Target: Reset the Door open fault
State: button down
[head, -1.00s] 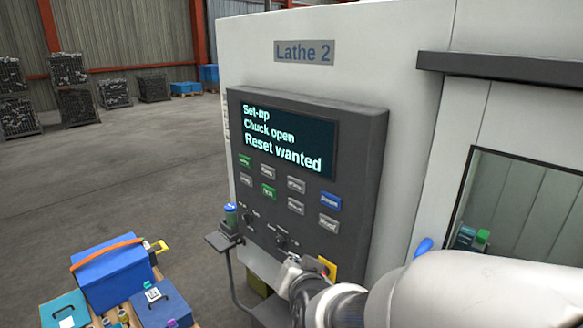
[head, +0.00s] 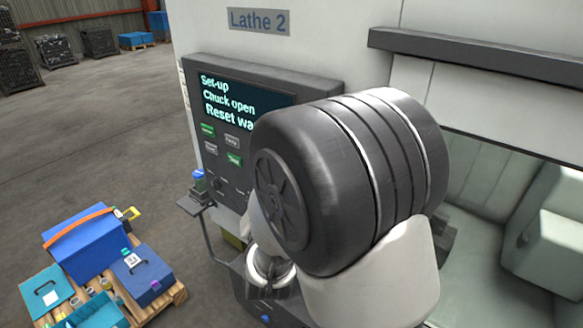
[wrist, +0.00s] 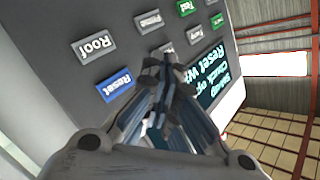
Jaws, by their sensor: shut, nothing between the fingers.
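The control panel (head: 190,95) of Lathe 2 shows a screen (head: 235,98) with "Set-up", "Chuck open" and a partly hidden line beginning "Reset wa". My arm covers the panel's right part in the head view. In the wrist view the panel appears turned over, with a blue "Reset" button (wrist: 115,85), a grey "Roof" button (wrist: 94,46) and the screen (wrist: 212,80). My gripper (wrist: 167,66) is shut and empty in front of the panel, its tips overlapping a grey button right of "Reset". Contact cannot be told. The gripper is hidden in the head view.
A blue-topped item (head: 198,178) stands on a small bracket below the panel. A pallet (head: 165,300) with blue boxes is at lower left. A dark rail (head: 470,60) juts out above the pale lathe interior (head: 480,235) at right.

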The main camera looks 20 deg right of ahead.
jog(key=w+d, duration=0.4)
jog(key=d, duration=0.2)
jog(key=shift+w+d, duration=0.25)
jog(key=shift+w, duration=0.1)
dwell(1.2)
jog(key=shift+w+d+b, duration=0.25)
jog(key=shift+d+b, duration=0.1)
jog(key=shift+b, duration=0.1)
jog(key=shift+w+d+b, duration=0.2)
jog(key=shift+d+b, duration=0.1)
dwell(0.6)
dwell(0.3)
jog(key=shift+s+a+b, duration=0.45)
jog(key=shift+a, duration=0.2)
